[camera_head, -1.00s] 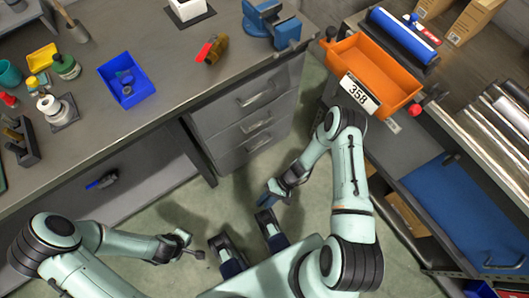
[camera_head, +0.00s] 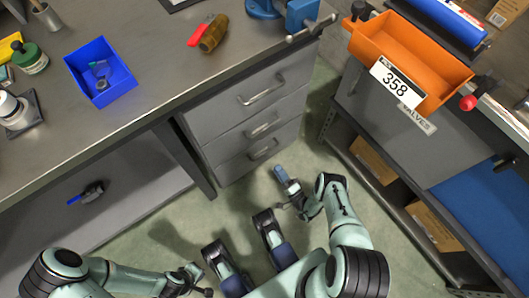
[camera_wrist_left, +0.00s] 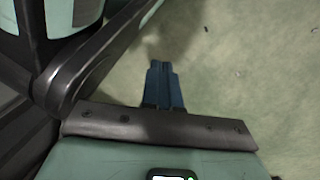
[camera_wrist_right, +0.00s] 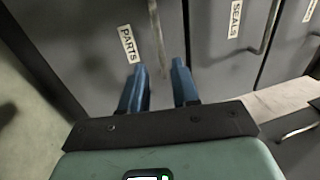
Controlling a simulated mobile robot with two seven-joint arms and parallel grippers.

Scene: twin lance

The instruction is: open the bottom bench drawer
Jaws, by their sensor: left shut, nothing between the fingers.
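The grey drawer unit under the bench has three stacked drawers, and the bottom drawer (camera_head: 240,165) is shut with a metal bar handle (camera_head: 264,149). In the right wrist view the drawer labelled PARTS (camera_wrist_right: 100,55) is nearest the floor, its handle (camera_wrist_right: 156,35) running between and beyond my fingertips. My right gripper (camera_head: 280,173) is open and points at the drawer front, apart from it in the head view; its blue fingers (camera_wrist_right: 158,70) show empty. My left gripper (camera_head: 203,280) is low over the floor, with its fingers shut and empty in the left wrist view (camera_wrist_left: 162,72).
The bench top (camera_head: 150,130) overhangs the drawers and holds a blue bin (camera_head: 100,72) and a vise (camera_head: 300,15). A shelf rack with an orange bin (camera_head: 405,50) stands to the right. Free floor (camera_head: 325,150) lies between.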

